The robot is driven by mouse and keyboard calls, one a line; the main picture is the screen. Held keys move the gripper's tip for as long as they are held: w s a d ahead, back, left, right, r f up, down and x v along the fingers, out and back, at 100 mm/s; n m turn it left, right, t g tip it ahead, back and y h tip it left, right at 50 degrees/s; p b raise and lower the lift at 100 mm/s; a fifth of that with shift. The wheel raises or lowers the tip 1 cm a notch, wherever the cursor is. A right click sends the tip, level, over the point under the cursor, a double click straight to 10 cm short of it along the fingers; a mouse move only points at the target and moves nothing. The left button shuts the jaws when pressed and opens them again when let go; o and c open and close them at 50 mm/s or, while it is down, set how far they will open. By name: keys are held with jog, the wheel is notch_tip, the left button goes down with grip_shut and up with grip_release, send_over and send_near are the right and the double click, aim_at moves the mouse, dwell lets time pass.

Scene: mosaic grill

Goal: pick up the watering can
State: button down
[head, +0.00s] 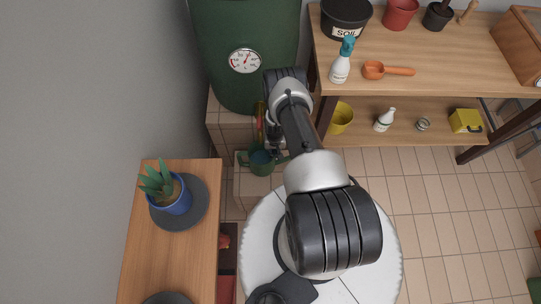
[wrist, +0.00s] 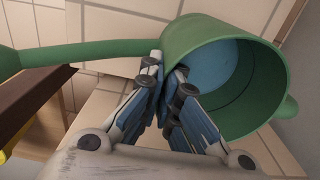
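The green watering can (head: 261,168) is in the head view, on or just above a low tiled ledge, below the dark green tank. I cannot tell whether it touches the ledge. In the wrist view the watering can (wrist: 268,95) shows its round open top, a blue inside and a long green spout reaching left. My gripper (wrist: 167,80) has its fingers drawn together at the can's spout-side rim, one outside the wall and one over the opening. It looks shut on that rim. The fingertips are partly hidden in the head view.
A wooden table (head: 140,235) with a potted plant (head: 172,195) stands at left. The green tank (head: 245,85) with a dial is behind the can. A wooden shelf (head: 440,75) with pots, a spray bottle and an orange scoop is at right.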

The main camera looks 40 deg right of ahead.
jog(key=shift+s+r+p, duration=0.1)
jog(key=shift+r+p, duration=0.25)
jog(key=shift+r, duration=0.15)
notch_tip(320, 180, up, 6)
jog(key=p, duration=0.3)
jog(key=s+a+p, duration=0.5)
jog(key=s+a, duration=0.6)
jog(key=s, duration=0.5)
jog(key=shift+s, duration=0.2)
jog(key=shift+w, duration=0.15)
